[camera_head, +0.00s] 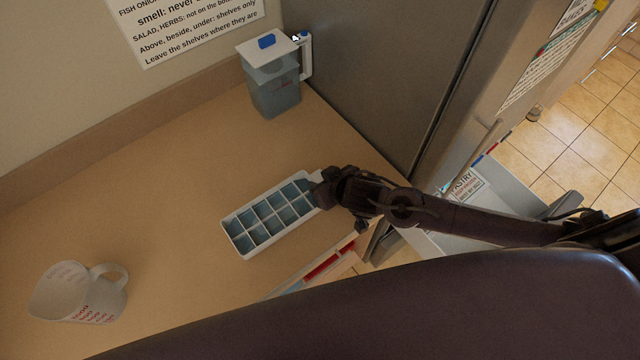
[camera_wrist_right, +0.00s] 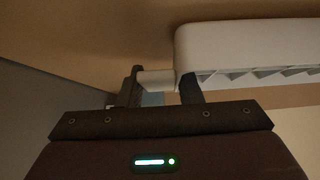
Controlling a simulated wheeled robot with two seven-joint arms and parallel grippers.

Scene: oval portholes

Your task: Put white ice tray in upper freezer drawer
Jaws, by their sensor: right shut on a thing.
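The white ice tray (camera_head: 245,246) lies on the tan counter in the head view, its compartments showing blue-grey. My right gripper (camera_head: 322,190) is at the tray's right end, shut on it. In the right wrist view the tray (camera_wrist_right: 240,42) is close above the gripper, and its end sits between the fingers (camera_wrist_right: 160,82). I cannot tell whether the tray touches the counter. The grey fridge-freezer (camera_head: 390,70) stands at the right. The upper freezer drawer cannot be made out for certain. My left gripper is not in view.
A lidded water pitcher (camera_head: 274,92) stands at the back of the counter by the fridge side. A white measuring jug (camera_head: 70,292) is at the lower left. The counter (camera_head: 150,190) between them is clear. A notice (camera_head: 195,28) is on the wall.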

